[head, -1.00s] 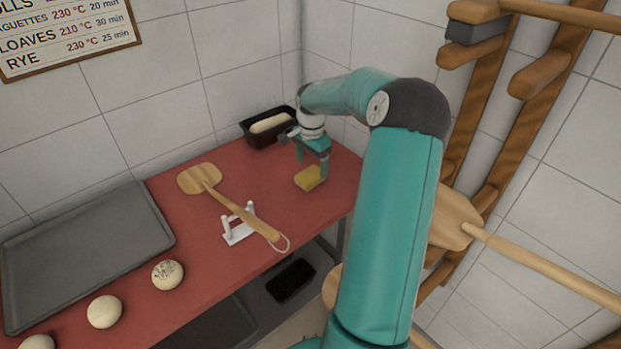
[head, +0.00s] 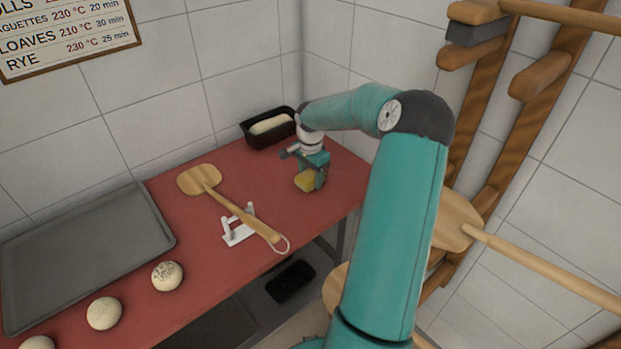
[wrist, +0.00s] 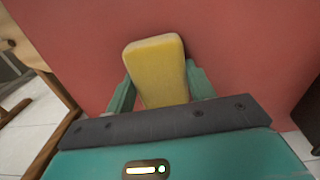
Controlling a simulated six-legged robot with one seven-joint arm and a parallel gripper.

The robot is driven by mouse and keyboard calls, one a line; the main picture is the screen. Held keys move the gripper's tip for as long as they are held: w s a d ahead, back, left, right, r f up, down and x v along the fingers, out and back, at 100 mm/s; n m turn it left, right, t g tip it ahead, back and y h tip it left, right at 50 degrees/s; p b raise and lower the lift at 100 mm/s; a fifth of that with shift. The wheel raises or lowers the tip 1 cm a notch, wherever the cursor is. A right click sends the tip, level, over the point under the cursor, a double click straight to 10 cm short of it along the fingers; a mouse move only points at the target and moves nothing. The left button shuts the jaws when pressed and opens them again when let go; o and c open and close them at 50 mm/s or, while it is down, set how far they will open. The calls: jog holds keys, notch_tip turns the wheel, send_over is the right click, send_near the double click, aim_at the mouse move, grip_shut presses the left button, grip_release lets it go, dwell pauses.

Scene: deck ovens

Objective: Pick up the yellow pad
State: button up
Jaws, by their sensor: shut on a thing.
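The yellow pad (head: 306,181) lies on the red table (head: 215,255) near its right end, below my gripper (head: 311,180). In the wrist view the pad (wrist: 157,68) stands out between the two teal fingers of my gripper (wrist: 158,95), one finger along each side. My gripper is shut on the pad. The near end of the pad is hidden behind the dark edge of my gripper body. I cannot tell whether the pad is clear of the table.
A wooden peel (head: 230,207) rests on a white stand (head: 238,232) left of the pad. A black loaf tin with dough (head: 248,137) stands behind. A grey tray (head: 85,255) and several dough balls (head: 167,275) are at left. A wooden rack (head: 480,150) stands right.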

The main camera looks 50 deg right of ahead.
jog(key=shift+r, duration=0.15)
jog(key=shift+r, duration=0.3)
notch_tip(320, 180, up, 2)
jog(key=shift+r, duration=0.1)
jog(key=s+a+r, duration=0.1)
jog(key=r, duration=0.1)
jog(key=a+r, duration=0.1)
jog(key=s+a+r, duration=0.1)
jog(key=r, duration=0.1)
jog(key=shift+s+a+r, duration=0.3)
jog(key=shift+a, duration=0.1)
jog(key=s+a+r, duration=0.4)
jog(key=s+a, duration=0.1)
jog(key=a, duration=0.3)
jog(key=shift+r, duration=0.15)
jog(key=shift+s, duration=0.1)
jog(key=o, duration=0.3)
jog(key=shift+c, duration=1)
